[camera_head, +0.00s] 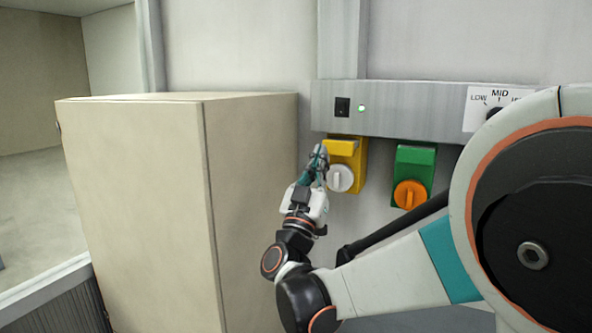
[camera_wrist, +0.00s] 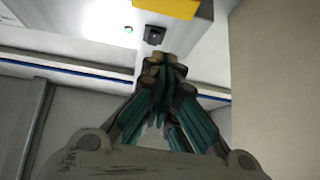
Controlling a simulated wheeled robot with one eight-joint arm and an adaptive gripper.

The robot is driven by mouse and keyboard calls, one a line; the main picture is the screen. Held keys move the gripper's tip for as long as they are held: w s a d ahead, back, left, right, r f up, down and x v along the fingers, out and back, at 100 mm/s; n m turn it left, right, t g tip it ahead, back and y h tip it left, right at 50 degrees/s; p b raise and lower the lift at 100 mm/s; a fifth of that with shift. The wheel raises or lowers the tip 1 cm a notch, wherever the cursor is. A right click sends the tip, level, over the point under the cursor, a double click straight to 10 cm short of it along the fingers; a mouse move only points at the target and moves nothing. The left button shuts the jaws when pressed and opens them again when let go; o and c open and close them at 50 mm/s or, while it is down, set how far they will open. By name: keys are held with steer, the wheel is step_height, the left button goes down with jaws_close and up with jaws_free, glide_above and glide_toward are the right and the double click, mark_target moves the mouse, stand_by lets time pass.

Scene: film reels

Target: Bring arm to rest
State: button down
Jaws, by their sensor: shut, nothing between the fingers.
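My gripper (camera_head: 321,157) is at the end of my raised arm, in front of the wall panel in the head view. It points up, close to the left side of a yellow switch box (camera_head: 358,150) with a white knob (camera_head: 340,178). I cannot tell whether it touches the box. In the wrist view my gripper (camera_wrist: 163,68) has its fingertips together with nothing between them. Behind the tips are the grey panel (camera_wrist: 200,45), a black switch (camera_wrist: 154,35) and a lit green lamp (camera_wrist: 129,30).
A green switch box (camera_head: 416,165) with an orange knob (camera_head: 410,194) is right of the yellow one. A grey rail (camera_head: 400,125) above holds the black switch, lamp and a LOW/MID dial (camera_head: 497,108). A tall beige cabinet (camera_head: 140,200) stands close left of my arm.

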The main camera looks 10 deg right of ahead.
steer(key=s+a+f+n+g+y+b, duration=0.1)
steer(key=s+f+n+g+y+b, duration=0.15)
steer(key=f+y+b, duration=0.4)
steer(key=s+a+f+n+g+y+b, duration=0.1)
steer(key=s+a+f+n+y+b, duration=0.2)
steer(key=f, duration=0.7)
steer(key=s+f+n+g+y+b, duration=0.2)
steer(key=f+n+y+b, duration=0.2)
steer(key=f+y+b, duration=0.4)
steer(key=s+d+f+m+g+h+b, duration=0.1)
steer(key=s+d+f+g+b, duration=0.1)
steer(key=s+f, duration=0.5)
steer(key=s+d+f+m+g+h+b, duration=0.1)
steer(key=s+f+g+b, duration=0.2)
steer(key=s+f, duration=0.4)
steer(key=s+d+f+m+g+h+b, duration=0.1)
steer(key=s+f+g, duration=0.3)
steer(key=f, duration=1)
steer(key=s+d+b, duration=0.1)
steer(key=s, duration=0.2)
steer(key=shift+s+d, duration=0.35)
steer(key=shift+s, duration=0.05)
steer(key=shift+h, duration=0.25)
